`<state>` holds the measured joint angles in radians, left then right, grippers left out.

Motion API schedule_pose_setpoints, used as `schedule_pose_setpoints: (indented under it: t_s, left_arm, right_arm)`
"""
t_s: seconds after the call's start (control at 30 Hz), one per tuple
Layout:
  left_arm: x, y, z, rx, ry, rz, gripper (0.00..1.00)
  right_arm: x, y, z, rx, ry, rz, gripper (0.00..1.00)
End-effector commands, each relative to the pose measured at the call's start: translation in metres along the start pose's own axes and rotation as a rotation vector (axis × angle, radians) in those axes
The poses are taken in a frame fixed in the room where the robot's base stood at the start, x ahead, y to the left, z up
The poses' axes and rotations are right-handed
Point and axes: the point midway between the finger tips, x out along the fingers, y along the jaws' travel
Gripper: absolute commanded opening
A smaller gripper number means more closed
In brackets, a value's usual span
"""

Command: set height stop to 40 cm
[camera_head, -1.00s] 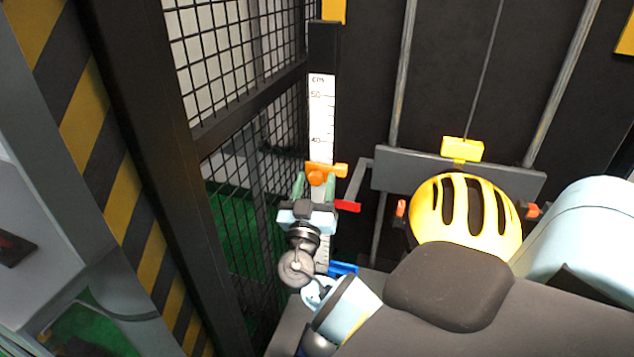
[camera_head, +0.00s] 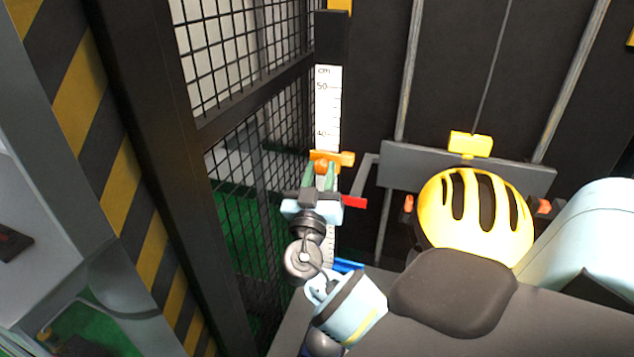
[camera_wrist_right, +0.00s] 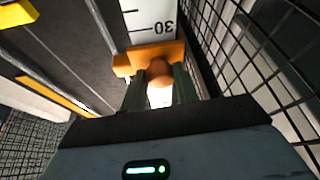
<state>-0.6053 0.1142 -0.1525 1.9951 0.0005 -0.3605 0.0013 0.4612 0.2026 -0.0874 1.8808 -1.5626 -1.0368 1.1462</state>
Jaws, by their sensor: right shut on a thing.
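The height stop is an orange slider (camera_head: 344,159) with a round orange knob on the vertical white cm scale (camera_head: 327,105). In the head view it sits a little below the 40 mark. My right gripper (camera_head: 321,170) is shut on the knob, its two green fingers on either side of it. The right wrist view also shows the orange stop (camera_wrist_right: 124,63) and the knob (camera_wrist_right: 159,75) between the fingers, with an upside-down 30 on the scale (camera_wrist_right: 150,12) beyond the stop. My left gripper is not in view.
A red tab (camera_head: 355,202) and a blue tab (camera_head: 348,265) are lower on the scale post. Black mesh (camera_head: 240,165) stands close on the left. A yellow helmet (camera_head: 476,218) and grey crossbar (camera_head: 400,165) with a yellow block (camera_head: 470,144) are to the right.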

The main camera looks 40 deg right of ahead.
Motion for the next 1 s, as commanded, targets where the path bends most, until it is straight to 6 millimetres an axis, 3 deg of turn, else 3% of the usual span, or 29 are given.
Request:
schedule_pose_setpoints:
  t_s: [0.03,0.17,0.3,0.4,0.8,0.83,1.0]
  left_arm:
    - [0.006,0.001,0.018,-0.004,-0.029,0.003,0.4]
    - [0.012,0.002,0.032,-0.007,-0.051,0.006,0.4]
    - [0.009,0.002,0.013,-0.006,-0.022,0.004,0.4]
    - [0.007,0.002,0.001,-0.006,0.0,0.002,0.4]
    - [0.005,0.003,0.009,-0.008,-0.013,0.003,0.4]
    - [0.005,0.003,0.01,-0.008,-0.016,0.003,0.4]
    - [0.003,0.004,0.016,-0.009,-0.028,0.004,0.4]
  right_arm:
    - [-0.002,-0.003,0.005,0.003,-0.008,-0.009,0.0]
    - [0.005,0.003,-0.016,0.007,0.001,-0.006,0.0]
    - [0.022,0.012,-0.059,0.014,0.012,0.0,0.0]
    - [0.029,0.015,-0.075,0.011,0.013,0.0,0.0]
    - [0.031,0.015,-0.08,0.004,0.01,-0.004,0.0]
    - [0.031,0.015,-0.08,0.004,0.01,-0.004,0.31]
    - [0.031,0.015,-0.079,0.003,0.009,-0.004,0.52]
